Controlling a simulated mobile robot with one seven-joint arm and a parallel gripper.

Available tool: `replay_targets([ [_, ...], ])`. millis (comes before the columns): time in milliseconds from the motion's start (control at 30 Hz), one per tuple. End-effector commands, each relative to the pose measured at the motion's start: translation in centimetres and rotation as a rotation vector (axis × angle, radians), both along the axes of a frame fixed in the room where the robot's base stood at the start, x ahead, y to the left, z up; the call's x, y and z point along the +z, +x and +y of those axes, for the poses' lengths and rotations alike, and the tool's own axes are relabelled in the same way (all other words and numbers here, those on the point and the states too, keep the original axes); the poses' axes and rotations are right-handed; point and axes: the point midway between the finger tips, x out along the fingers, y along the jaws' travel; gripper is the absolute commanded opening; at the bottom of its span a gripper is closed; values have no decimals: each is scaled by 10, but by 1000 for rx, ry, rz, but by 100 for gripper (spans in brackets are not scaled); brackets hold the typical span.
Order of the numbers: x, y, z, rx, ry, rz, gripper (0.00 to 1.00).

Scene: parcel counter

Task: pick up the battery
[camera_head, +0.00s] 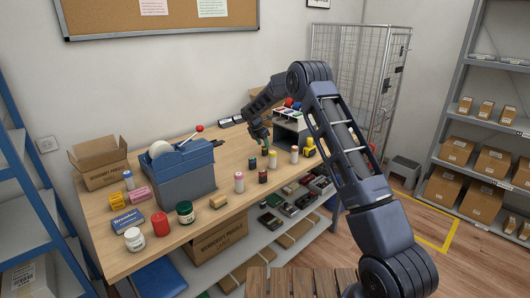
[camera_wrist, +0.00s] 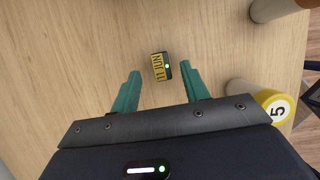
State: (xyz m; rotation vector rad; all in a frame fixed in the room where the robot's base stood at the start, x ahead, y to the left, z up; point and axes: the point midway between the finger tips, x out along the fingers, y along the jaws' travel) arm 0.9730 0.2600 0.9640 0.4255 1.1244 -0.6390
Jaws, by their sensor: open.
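My gripper (camera_wrist: 160,73) is open in the wrist view, with its two green fingers apart and pointing down at the wooden counter. I cannot tell for sure whether this block is the battery. In the head view my gripper (camera_head: 265,144) hangs over the counter's right half, close to several small upright items. Among them are a dark and red one (camera_head: 262,177) and a dark one (camera_head: 252,163), too small to identify.
White cylinders stand right of my fingers, one with a yellow top marked 5 (camera_wrist: 274,104). A blue-grey tape dispenser (camera_head: 186,180) and open carton (camera_head: 100,165) occupy the counter's left.

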Motion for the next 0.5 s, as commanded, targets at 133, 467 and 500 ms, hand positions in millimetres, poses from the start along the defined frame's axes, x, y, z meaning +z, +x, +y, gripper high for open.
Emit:
replay_targets([
  [133, -6, 2, -3, -1, 1, -1, 45],
  [467, -43, 13, -16, -1, 0, 0, 45],
  [500, -46, 14, -17, -1, 0, 0, 45],
])
